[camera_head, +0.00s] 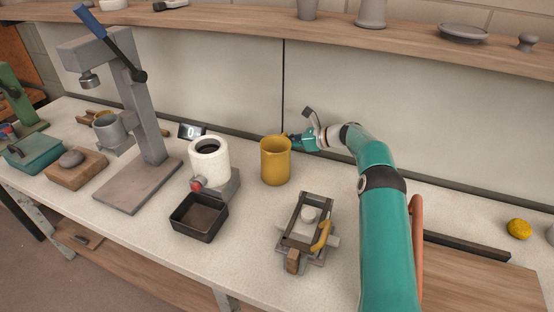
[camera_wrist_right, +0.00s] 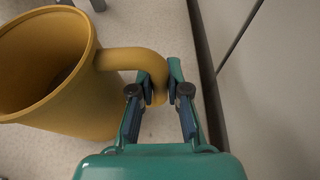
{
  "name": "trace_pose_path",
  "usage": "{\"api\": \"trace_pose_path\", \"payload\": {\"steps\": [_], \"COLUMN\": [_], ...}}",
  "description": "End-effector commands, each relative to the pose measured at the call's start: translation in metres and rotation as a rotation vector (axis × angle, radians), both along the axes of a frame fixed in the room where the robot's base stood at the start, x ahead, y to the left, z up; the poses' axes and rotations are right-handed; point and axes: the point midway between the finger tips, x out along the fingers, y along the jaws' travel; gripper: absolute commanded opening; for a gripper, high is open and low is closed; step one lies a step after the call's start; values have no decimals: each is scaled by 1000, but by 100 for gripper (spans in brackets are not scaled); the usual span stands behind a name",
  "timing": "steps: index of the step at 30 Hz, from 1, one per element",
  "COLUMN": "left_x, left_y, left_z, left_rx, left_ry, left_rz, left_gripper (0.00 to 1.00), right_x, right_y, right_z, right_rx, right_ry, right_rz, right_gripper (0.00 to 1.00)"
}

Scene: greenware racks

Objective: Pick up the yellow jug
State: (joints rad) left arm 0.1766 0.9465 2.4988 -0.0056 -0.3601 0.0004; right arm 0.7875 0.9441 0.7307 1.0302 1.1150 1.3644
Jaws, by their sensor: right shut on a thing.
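The yellow jug (camera_head: 275,162) is upright near the middle of the bench in the head view. In the right wrist view the jug (camera_wrist_right: 60,80) fills the left side, its open mouth showing and its handle reaching right. My right gripper (camera_head: 292,139) is at the jug's right side. In the wrist view its fingers (camera_wrist_right: 160,85) are shut on the handle, one on each side. I cannot tell whether the jug's base touches the bench. My left gripper is not in view.
A white cylinder device (camera_head: 209,160) and a black tray (camera_head: 198,217) stand left of the jug. A metal fixture (camera_head: 305,232) is in front. A grey press (camera_head: 140,110) is further left. The back wall and a shelf (camera_head: 230,17) are behind.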

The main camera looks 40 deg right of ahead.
Motion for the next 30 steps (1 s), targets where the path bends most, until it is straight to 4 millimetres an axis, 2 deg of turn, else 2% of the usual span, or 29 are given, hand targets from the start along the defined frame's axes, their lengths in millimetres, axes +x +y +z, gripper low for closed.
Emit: {"api": "trace_pose_path", "payload": {"steps": [20,30], "left_x": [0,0], "left_y": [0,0], "left_z": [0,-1], "left_rx": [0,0], "left_ry": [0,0], "left_rz": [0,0], "left_gripper": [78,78], "right_x": [1,1], "right_y": [0,1], "right_z": [7,27], "right_rx": [0,-1], "right_ry": [-5,-5], "right_rz": [0,1], "right_gripper": [0,0]}}
